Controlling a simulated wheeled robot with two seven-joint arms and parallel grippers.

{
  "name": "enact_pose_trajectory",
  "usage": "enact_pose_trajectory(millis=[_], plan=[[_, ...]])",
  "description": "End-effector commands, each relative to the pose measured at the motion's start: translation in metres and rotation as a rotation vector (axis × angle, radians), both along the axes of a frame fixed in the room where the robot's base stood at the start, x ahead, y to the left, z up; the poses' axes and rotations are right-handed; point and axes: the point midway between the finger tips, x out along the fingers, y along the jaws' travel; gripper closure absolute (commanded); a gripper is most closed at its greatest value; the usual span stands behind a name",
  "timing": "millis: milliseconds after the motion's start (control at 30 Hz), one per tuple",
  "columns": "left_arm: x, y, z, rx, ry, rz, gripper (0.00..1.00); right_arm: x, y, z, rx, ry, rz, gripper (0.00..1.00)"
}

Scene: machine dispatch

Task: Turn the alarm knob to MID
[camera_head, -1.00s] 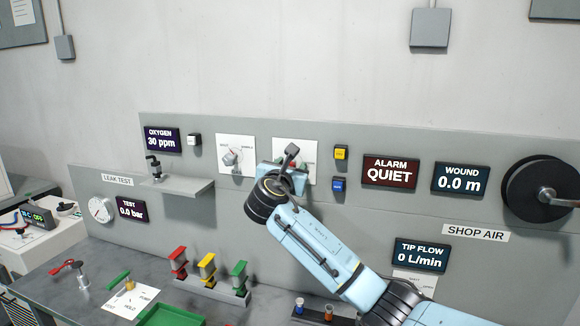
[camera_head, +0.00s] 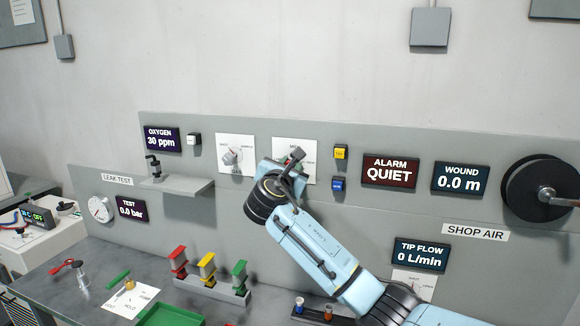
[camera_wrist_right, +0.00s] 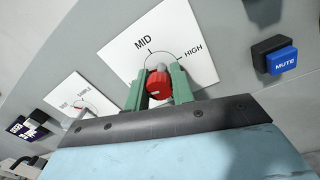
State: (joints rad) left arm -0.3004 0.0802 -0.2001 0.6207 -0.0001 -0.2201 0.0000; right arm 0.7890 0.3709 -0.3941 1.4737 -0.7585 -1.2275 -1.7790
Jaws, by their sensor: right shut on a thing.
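The alarm knob (camera_wrist_right: 158,86) is red and sits on a white plate (camera_wrist_right: 130,45) marked MID and HIGH. In the head view the same plate (camera_head: 308,146) is behind my right gripper (camera_head: 290,166), which hides the knob. The alarm display (camera_head: 391,171) reads QUIET. My left gripper is not in view.
A blue MUTE button (camera_wrist_right: 282,60) is right of the plate, with a yellow button (camera_head: 341,152) above the blue one in the head view. Another knob plate (camera_head: 236,141) is on the left. A grey shelf (camera_head: 178,189) juts out at the lower left.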

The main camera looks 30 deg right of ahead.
Motion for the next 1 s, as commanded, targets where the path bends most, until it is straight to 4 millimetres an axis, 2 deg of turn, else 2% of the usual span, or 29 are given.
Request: enact_pose_trajectory(millis=[467, 1000], plan=[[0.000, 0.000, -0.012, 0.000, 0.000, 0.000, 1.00, 0.000, 0.001, -0.001, 0.290, -0.339, 0.003, 0.99], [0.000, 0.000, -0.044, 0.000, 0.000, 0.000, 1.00, 0.000, 0.001, -0.002, 0.622, -0.729, 0.002, 0.99]])
